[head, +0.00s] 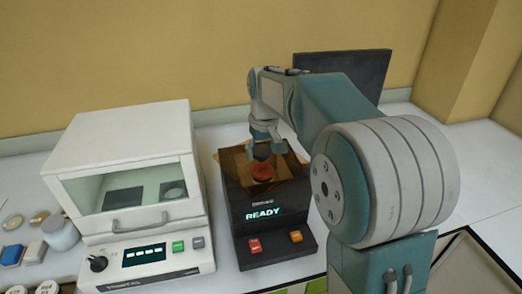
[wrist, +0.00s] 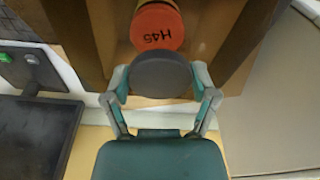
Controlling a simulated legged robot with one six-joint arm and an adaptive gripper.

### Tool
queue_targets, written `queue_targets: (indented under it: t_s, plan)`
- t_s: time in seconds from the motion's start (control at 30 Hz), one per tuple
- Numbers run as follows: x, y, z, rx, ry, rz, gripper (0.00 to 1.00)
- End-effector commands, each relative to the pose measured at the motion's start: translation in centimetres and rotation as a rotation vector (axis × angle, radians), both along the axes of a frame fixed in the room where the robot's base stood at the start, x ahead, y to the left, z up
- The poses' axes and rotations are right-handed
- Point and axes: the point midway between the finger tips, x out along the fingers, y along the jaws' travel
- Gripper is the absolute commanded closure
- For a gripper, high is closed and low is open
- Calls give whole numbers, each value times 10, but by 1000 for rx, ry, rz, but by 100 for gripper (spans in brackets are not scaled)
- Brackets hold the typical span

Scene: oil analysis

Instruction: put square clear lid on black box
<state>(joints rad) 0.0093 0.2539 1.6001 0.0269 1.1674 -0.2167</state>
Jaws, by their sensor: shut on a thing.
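The black box (head: 248,221) stands on the counter with a lit READY display. The square clear lid (head: 234,160) looks brownish and see-through and is over the top of the box. I cannot tell whether its lower edge rests on the box. My gripper (head: 265,137) is above the box, shut on the lid's dark round knob, which shows between the fingers (wrist: 161,96) in the wrist view. The lid's brown walls (wrist: 108,40) also show there.
A white cabinet-like instrument (head: 130,150) with a glass front stands close left of the box. Small containers (head: 45,228) sit at the far left. A dark panel (head: 350,66) stands behind my arm, before the yellow wall.

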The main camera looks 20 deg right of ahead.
Motion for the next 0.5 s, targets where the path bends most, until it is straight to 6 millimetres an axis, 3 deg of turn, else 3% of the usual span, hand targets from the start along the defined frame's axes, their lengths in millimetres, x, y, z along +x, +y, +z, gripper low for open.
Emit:
queue_targets:
  t_s: [0.47,0.5]
  plan:
    - [0,0,-8,0,-1,0,86]
    - [0,0,-8,0,-1,0,16]
